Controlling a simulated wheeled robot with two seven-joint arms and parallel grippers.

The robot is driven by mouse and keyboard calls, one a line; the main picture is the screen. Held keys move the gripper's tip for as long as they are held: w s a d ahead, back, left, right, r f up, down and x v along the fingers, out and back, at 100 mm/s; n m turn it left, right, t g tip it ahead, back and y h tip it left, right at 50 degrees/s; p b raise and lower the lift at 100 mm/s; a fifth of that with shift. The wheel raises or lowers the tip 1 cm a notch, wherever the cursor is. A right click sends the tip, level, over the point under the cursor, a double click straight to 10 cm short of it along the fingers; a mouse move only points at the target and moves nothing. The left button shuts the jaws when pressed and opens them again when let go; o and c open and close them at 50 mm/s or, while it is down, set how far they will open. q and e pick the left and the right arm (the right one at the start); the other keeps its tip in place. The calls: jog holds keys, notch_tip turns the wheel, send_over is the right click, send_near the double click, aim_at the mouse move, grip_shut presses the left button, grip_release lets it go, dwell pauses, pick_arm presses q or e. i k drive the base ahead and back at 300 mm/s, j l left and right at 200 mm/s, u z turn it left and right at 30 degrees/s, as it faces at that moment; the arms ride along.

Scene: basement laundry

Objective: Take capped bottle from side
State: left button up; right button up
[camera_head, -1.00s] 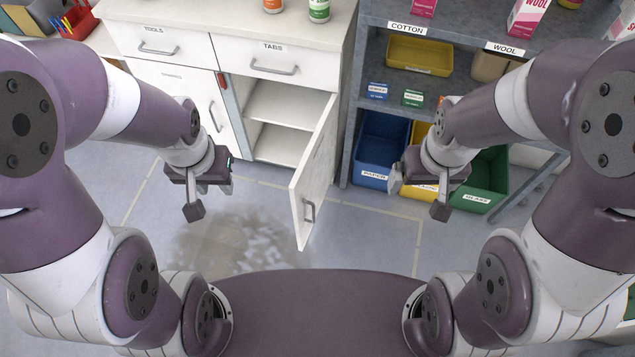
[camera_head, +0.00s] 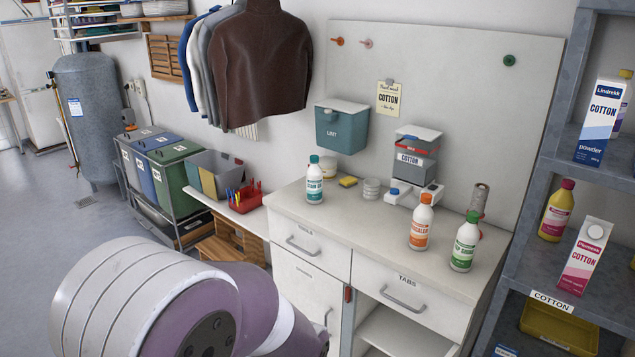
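Several capped bottles are in view. A yellow bottle with a pink cap (camera_head: 556,213) stands on the grey shelf at the right. All are upright. Neither of my grippers is in view; part of one of my arms fills the lower left.
The cabinet door below the TABS drawer (camera_head: 402,283) is open. A COTTON dispenser (camera_head: 415,160), a yellow sponge (camera_head: 348,181) and a roll on a stand (camera_head: 478,199) sit toward the counter's back. Cartons (camera_head: 586,258) stand on the shelf. The counter's front middle is clear.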

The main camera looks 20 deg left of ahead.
aim_at(315, 173)
jog(key=i+j, duration=0.4)
jog(key=j, duration=0.25)
jog(key=i+j+u, duration=0.15)
jog(key=i+j, duration=0.2)
jog(key=j, duration=0.3)
jog(key=i+j, duration=0.45)
jog(key=i+j+u, duration=0.1)
jog(key=i+j, duration=0.3)
jog(key=j, duration=0.3)
jog(key=i+l, duration=0.25)
jog(key=i, duration=0.25)
